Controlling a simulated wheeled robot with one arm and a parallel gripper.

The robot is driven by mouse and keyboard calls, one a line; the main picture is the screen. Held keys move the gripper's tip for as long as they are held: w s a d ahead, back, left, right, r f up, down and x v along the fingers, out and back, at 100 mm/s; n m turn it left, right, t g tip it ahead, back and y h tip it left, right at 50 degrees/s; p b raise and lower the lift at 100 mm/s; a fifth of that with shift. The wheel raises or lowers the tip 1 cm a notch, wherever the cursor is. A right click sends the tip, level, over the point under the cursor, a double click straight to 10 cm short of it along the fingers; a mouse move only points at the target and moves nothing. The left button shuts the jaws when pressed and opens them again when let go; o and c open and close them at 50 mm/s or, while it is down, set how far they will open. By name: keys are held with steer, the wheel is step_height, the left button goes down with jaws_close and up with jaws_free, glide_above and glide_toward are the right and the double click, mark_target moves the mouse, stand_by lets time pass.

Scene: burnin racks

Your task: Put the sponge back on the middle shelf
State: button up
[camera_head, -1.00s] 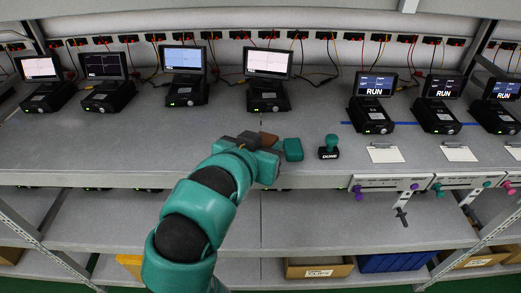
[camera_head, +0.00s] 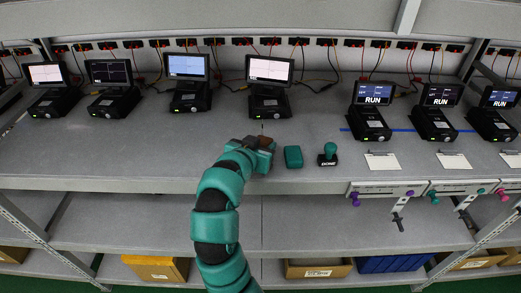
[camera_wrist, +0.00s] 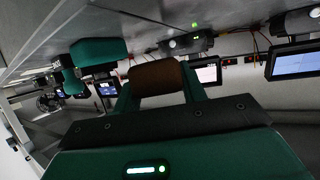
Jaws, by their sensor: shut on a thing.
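My gripper (camera_head: 262,143) is over the front part of the worktop shelf (camera_head: 140,150) in the head view. In the wrist view my gripper (camera_wrist: 157,80) is shut on a small brown block (camera_wrist: 157,77), which looks like the sponge. The block lies between the two green fingers; in the head view it is hardly visible. I cannot tell whether it touches the surface. Below the worktop is a lower grey shelf (camera_head: 330,222), mostly bare, and an upper shelf edge (camera_head: 250,17) runs along the top.
A teal block (camera_head: 293,157) and a stamp (camera_head: 328,155) stand just right of my gripper. Several devices with screens (camera_head: 268,90) line the back. White cards (camera_head: 382,161) lie at right. Boxes (camera_head: 318,268) and a blue bin (camera_head: 395,263) sit low down.

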steer(key=shift+w+f+p, duration=0.2)
steer(key=shift+f+p, duration=0.05)
steer(key=shift+f, duration=0.4)
steer(key=shift+w+f+p, duration=0.15)
steer(key=shift+f+p, duration=0.05)
steer(key=shift+f, duration=1.1)
steer(key=shift+f, duration=0.25)
steer(key=o, duration=0.9)
steer(key=shift+o, duration=0.2)
steer(key=shift+r, duration=0.2)
steer(key=shift+r, duration=0.1)
steer(key=b+v, duration=0.4)
steer(key=v, duration=0.8)
